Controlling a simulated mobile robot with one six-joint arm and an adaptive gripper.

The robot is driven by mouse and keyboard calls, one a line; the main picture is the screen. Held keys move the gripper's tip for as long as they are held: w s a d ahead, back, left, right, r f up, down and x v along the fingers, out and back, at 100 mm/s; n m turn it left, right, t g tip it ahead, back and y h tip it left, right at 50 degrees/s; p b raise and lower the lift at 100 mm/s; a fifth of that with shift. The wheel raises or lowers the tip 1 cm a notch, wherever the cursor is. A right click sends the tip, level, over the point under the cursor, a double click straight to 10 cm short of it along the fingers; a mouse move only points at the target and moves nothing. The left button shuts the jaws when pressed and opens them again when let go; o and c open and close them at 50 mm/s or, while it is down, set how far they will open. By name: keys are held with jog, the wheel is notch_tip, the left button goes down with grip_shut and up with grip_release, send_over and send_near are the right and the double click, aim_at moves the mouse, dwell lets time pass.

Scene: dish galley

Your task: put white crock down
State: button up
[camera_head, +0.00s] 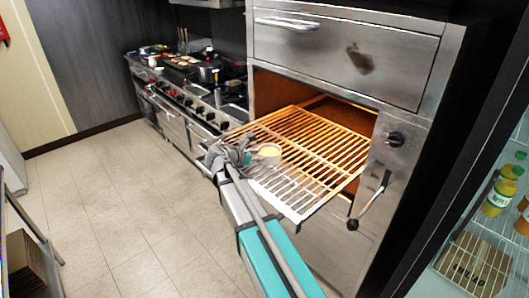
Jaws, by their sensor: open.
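The white crock (270,152) looks small and pale, with a yellowish inside. It sits upright on the pulled-out wire rack (322,158) of the oven, near the rack's left side. My gripper (248,153) is just left of the crock, at the rack's left edge. Its jaws are open. Whether a fingertip touches the crock cannot be told at this size. My arm comes up from the bottom of the view and hides part of the floor and the oven front.
The steel oven (345,65) has a drawer above and a lever (370,195) at right. A stove (195,85) with pans stands behind at left. A glass-fronted cooler (490,220) with bottles is at right. The tiled floor (120,190) at left is clear.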

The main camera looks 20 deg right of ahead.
jog(key=shift+v, duration=0.75)
dwell(0.9)
